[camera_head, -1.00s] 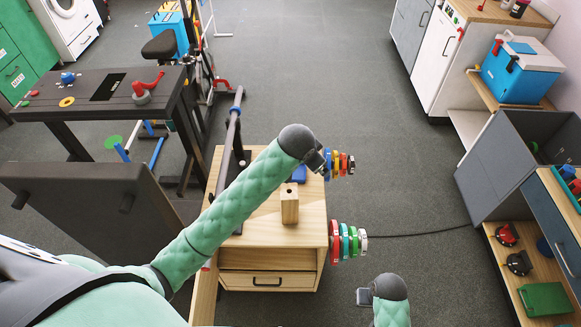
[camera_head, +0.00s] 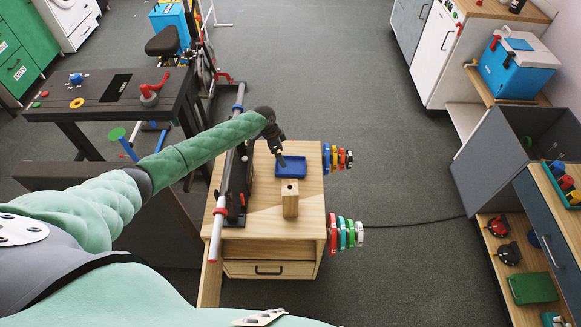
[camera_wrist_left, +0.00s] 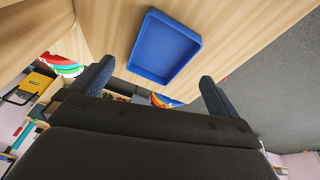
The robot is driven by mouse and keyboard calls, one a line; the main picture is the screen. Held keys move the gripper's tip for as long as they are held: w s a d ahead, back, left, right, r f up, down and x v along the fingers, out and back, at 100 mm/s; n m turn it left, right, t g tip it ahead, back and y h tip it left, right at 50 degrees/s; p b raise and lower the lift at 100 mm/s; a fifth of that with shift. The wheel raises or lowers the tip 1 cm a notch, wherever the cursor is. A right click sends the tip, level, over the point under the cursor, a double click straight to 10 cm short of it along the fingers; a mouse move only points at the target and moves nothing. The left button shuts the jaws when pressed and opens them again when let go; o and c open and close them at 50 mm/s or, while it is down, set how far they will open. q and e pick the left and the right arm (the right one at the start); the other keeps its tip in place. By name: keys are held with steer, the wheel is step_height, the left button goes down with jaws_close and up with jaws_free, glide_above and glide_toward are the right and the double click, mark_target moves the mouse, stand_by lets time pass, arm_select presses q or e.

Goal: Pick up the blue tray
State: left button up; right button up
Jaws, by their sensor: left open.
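The blue tray (camera_head: 291,178) is a shallow square tray lying on the wooden cabinet top, behind a wooden block. In the left wrist view the tray (camera_wrist_left: 163,48) appears beyond the fingers, tilted in the picture and empty. My left gripper (camera_head: 281,158) is at the tray's far left corner in the head view, seemingly just above it. Its fingers (camera_wrist_left: 157,82) are spread apart with nothing between them. I cannot tell whether it touches the tray. My right gripper is not in view.
The upright wooden block (camera_head: 290,199) stands just in front of the tray. A dark rack with a grey-white rod (camera_head: 217,235) runs along the cabinet's left side. Coloured discs (camera_head: 346,234) hang on the right side. Open floor (camera_head: 400,180) lies to the right.

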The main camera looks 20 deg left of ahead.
mark_target(292, 168)
arm_select(q)
steer(key=shift+w+d+f+m+h+b, duration=0.15)
steer(key=shift+d+f+m+h+b, duration=0.1)
steer(key=shift+f+m, duration=0.3)
steer(key=shift+w+d+f+m+h+b, duration=0.2)
steer(key=shift+f+m, duration=0.25)
steer(key=shift+f, duration=0.2)
steer(key=shift+w+d+f+m+h+b, duration=0.15)
steer(key=shift+d+f+m+b, duration=0.1)
steer(key=shift+f+m, duration=0.3)
steer(key=b+x, duration=0.1)
steer(key=x, duration=0.3)
steer(key=shift+d+f+b, duration=0.15)
steer(key=shift+f+b, duration=0.15)
steer(key=shift+d+f, duration=0.1)
steer(key=shift+f, duration=0.15)
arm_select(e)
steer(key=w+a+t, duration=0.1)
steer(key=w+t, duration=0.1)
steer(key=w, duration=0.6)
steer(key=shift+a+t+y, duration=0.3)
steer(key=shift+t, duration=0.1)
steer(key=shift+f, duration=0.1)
arm_select(q)
steer(key=c, duration=0.7)
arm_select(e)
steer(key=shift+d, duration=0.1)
